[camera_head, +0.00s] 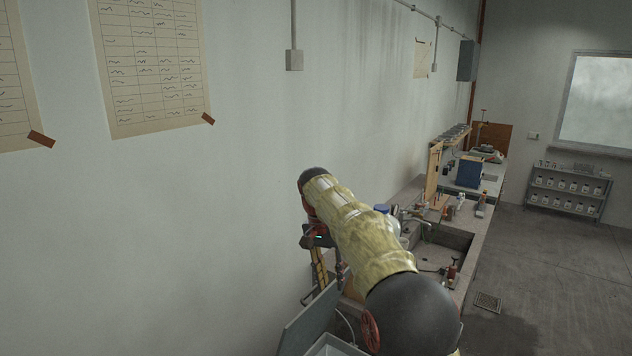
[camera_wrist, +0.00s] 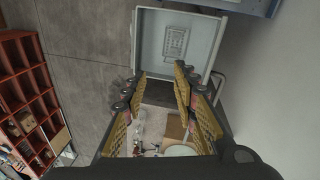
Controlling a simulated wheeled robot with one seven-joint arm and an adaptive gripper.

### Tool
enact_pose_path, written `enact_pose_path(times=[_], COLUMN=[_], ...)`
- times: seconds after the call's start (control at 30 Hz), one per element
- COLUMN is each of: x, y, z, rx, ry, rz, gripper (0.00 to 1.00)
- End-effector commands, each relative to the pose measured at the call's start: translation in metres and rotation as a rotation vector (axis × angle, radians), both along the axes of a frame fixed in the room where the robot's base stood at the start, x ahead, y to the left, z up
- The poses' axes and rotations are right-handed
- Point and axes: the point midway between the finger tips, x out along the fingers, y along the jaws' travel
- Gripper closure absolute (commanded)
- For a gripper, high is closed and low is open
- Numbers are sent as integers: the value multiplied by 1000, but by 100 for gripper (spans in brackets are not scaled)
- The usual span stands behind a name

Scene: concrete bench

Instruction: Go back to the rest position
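My gripper (camera_wrist: 160,72) shows in the wrist view with its two yellow-padded fingers apart and nothing held between them. In the head view, my arm in a yellowish sleeve reaches from the lower right toward the wall. My gripper (camera_head: 320,275) hangs at its far end, pointing down beside the wall, partly hidden by the arm. It is above the near end of the bench.
A bench with a sink (camera_head: 440,248) runs along the wall. A grey open bin (camera_wrist: 178,48) lies beyond the fingertips. A red shelf unit (camera_wrist: 25,85) stands at left in the wrist view. The floor (camera_head: 545,285) at right is clear apart from a drain.

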Motion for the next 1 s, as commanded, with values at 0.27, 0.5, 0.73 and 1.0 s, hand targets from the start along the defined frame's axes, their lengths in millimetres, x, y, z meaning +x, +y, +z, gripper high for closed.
enact_pose_path(times=[0.27, 0.5, 0.73, 1.0], x=[-69, -140, -216, -306], y=[-47, -82, -109, -133], z=[16, 12, -14, -71], rx=[52, 80, 92, 85], ry=[-85, -165, -245, -343], rz=[102, 190, 271, 364], gripper=[71, 71, 71, 71])
